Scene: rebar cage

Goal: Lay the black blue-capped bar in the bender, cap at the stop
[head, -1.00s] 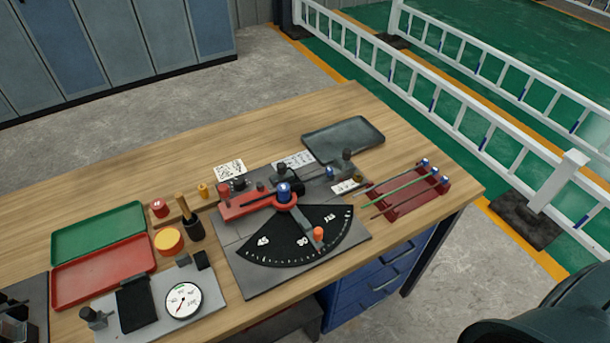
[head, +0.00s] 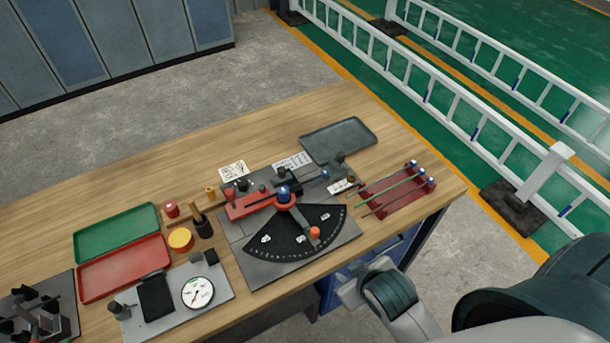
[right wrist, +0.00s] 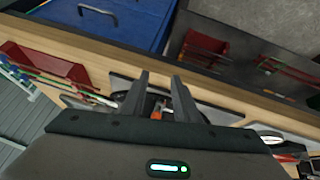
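The bender (head: 300,235) is a grey plate with a black angle dial, a red block, a blue-topped post (head: 284,194) and an arm with an orange knob. A dark red rack (head: 408,203) to its right holds a few thin blue-capped bars. One bar is green (head: 388,189); the others look dark or reddish, and I cannot tell surely which is black. My right gripper (head: 346,291) is low in front of the table edge, apart from rack and bender. In the right wrist view its two fingers (right wrist: 158,88) are apart with nothing held. My left gripper is not in view.
An empty dark tray (head: 338,142) lies behind the bender. Green (head: 115,232) and red (head: 122,268) trays, a dial gauge (head: 198,293) and small pots stand left. Blue drawers (head: 335,288) are under the table near my right gripper. The table's back left is clear.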

